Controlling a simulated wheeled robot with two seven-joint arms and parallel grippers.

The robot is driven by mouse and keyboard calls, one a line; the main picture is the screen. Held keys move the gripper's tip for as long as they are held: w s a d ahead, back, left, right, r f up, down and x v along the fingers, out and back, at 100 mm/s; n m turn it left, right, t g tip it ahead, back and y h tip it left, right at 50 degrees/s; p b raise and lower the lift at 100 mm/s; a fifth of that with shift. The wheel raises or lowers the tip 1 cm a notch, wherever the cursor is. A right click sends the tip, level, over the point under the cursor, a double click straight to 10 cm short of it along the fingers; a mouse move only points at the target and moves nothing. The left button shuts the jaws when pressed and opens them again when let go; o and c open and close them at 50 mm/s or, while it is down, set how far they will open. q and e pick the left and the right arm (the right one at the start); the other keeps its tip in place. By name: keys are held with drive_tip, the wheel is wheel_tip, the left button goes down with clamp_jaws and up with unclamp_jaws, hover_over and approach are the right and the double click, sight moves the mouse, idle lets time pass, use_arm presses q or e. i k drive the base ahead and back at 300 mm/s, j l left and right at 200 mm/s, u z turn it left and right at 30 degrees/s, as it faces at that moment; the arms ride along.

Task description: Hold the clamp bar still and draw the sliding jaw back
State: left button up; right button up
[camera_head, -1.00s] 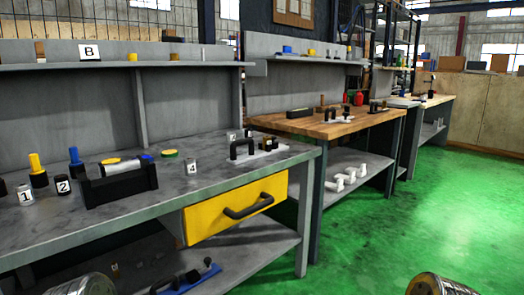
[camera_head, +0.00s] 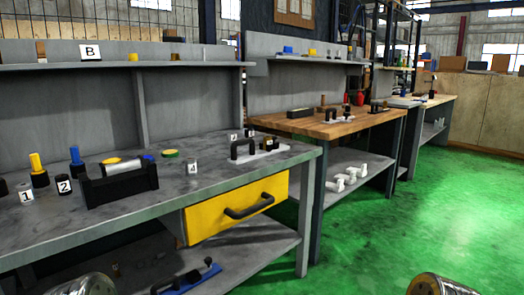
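A clamp-like fixture stands near the right end of the grey bench, with a pale base plate (camera_head: 270,152), a black arched bar (camera_head: 241,149) and a small dark block with a brass-coloured part (camera_head: 270,144) to its right. The block may be the sliding jaw; it is too small to tell. Similar black handled fixtures stand on the wooden bench (camera_head: 330,114) behind, and a blue-based one (camera_head: 190,281) lies on the lower shelf. Neither gripper shows; only rounded metal parts of my arms appear at the bottom edge, well apart from the bench.
Green floor (camera_head: 370,245) is clear at right.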

sight(275, 144)
drive_tip(key=i+l+u, duration=0.15)
drive_tip(key=u, duration=0.55)
drive_tip(key=i+l+u, duration=0.2)
drive_tip(key=l, duration=0.25)
drive_tip(key=i+l+u, duration=0.15)
drive_tip(key=l, duration=0.3)
drive_tip(key=i+l+u, duration=0.2)
drive_tip(key=l, duration=0.3)
drive_tip(key=l+u, duration=0.2)
drive_tip(key=l, duration=0.25)
